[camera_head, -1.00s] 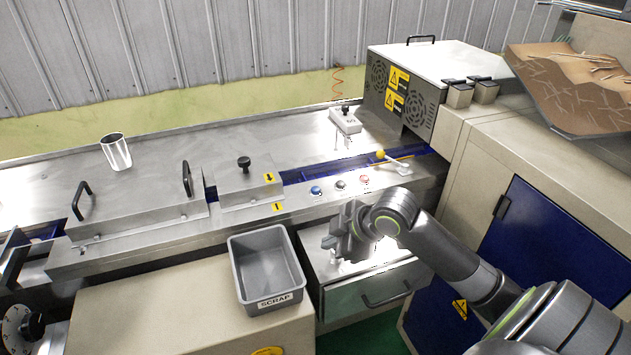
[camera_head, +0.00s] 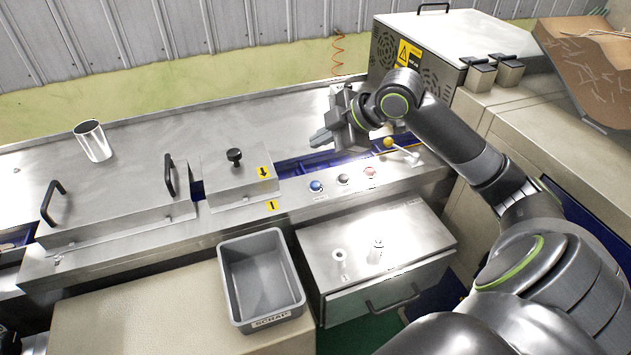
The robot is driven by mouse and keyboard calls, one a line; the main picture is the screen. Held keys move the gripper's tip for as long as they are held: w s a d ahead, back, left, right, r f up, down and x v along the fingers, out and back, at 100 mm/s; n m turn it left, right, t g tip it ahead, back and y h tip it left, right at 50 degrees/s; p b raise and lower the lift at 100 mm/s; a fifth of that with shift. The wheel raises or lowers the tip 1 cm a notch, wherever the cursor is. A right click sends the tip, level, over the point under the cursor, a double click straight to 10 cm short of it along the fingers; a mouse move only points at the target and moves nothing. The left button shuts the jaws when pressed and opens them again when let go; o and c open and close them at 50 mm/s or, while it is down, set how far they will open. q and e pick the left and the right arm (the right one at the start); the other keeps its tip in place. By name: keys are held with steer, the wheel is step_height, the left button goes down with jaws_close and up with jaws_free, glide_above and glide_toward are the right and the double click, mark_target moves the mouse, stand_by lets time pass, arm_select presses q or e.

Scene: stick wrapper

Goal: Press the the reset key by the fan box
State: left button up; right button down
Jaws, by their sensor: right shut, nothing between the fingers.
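The fan box (camera_head: 437,75) is the metal housing with round vent grilles and a yellow warning label at the back right. My right gripper (camera_head: 321,138) is shut and empty, in front and to the left of the fan box, over the back of the steel deck. The small pale box with a black knob beside the fan box is now hidden behind my right gripper and wrist, so I cannot tell whether they touch. No key is readable as reset. My left gripper is not in view.
A grey scrap bin (camera_head: 229,280) and a drawer unit (camera_head: 420,240) stand in front. A metal cup (camera_head: 93,142) stands left.

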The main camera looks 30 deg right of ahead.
steer(key=shift+f+b, duration=0.95)
steer(key=b, duration=0.6)
glide_above(320, 188)
step_height(320, 188, down, 6)
steer(key=shift+d+f, duration=0.1)
steer(key=shift+f, duration=0.05)
steer(key=shift+w+f, duration=0.1)
steer(key=shift+f, duration=0.3)
stand_by(0.5)
steer(key=shift+f, duration=0.15)
steer(key=shift+f, duration=0.25)
